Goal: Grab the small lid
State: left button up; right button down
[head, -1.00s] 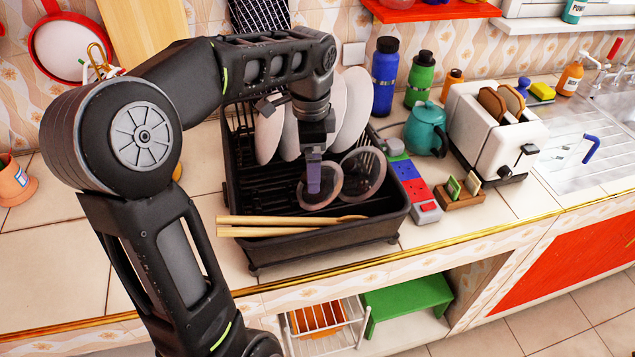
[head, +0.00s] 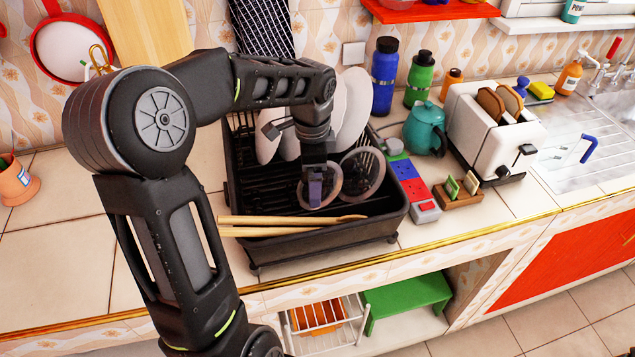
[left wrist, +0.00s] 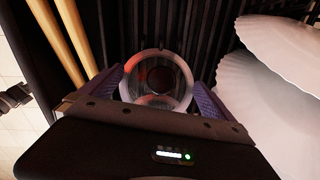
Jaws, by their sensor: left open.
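Two round, see-through lids stand in the black dish rack (head: 392,214). The small lid (head: 334,184) is the left one, partly hidden behind my left gripper (head: 316,190). The larger lid (head: 369,172) stands just to its right. In the left wrist view, a round lid with a pale rim (left wrist: 184,82) shows between the two purple fingers of my left gripper (left wrist: 158,92). The fingers are open, one on each side of it. I cannot tell whether they touch it. My right gripper is not in view.
White plates (head: 353,105) stand behind the lids. Wooden utensils (head: 270,220) lie across the rack's front. A colourful power strip (head: 414,184), teal kettle (head: 425,130) and toaster (head: 492,130) stand to the right. The counter left of the rack is mostly clear.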

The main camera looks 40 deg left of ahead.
pick_arm(q)
jog(key=shift+c, duration=0.6)
jog(key=shift+s+d+f, duration=0.15)
jog(key=shift+s+d, duration=0.05)
jog(key=shift+s, duration=0.05)
grip_shut()
jog(key=shift+w+r, duration=0.2)
jog(key=shift+r, duration=0.3)
notch_tip(320, 180, up, 9)
jog(key=shift+a+r+b, duration=0.15)
jog(key=shift+r+b, duration=0.05)
jog(key=shift+b, duration=0.35)
